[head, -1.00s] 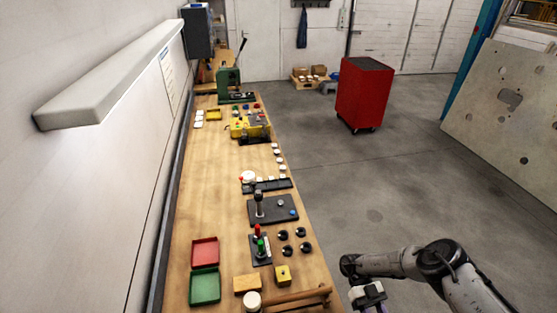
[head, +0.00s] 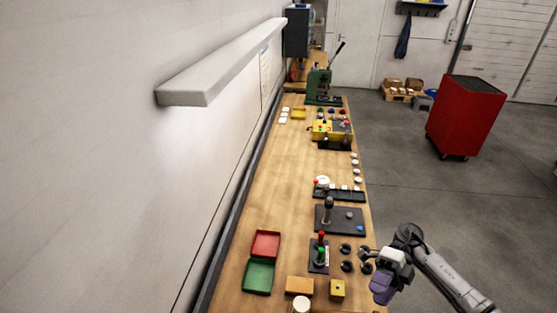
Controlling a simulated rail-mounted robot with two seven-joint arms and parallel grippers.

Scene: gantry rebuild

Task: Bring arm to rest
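My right arm comes in from the lower right. Its gripper (head: 382,288) points down at the right edge of the long wooden workbench (head: 285,180), close to the black round knobs (head: 347,266). The finger part looks purple-grey and is seen from above, so I cannot tell whether it is open or shut. No held thing shows. My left gripper is out of the head view.
On the near bench are a red tray (head: 265,244), a green tray (head: 258,277), a yellow block (head: 337,290) and a dark plate with a lever (head: 340,220). A red cabinet (head: 465,118) stands on the floor.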

